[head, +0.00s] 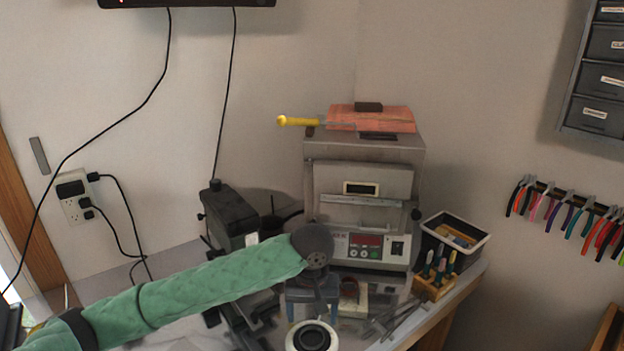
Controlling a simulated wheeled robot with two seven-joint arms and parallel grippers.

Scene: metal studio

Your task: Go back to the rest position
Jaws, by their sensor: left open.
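My left arm, in a green quilted sleeve, comes in from the lower left and reaches across the workbench (462,290) to a dark rounded joint in front of the kiln. My left gripper (312,334) is low in the middle, near the bottom edge, seen at a poor angle. It is open, and I see nothing held in it. Its fingertips are hard to make out against the clutter. My right gripper is not in view.
A grey kiln (362,183) stands in the corner, with an orange block (372,118) and a yellow-handled tool (298,121) on top. A black bin (453,238) and a wooden tool holder (433,287) stand right of it. Pliers (570,212) hang on the right wall.

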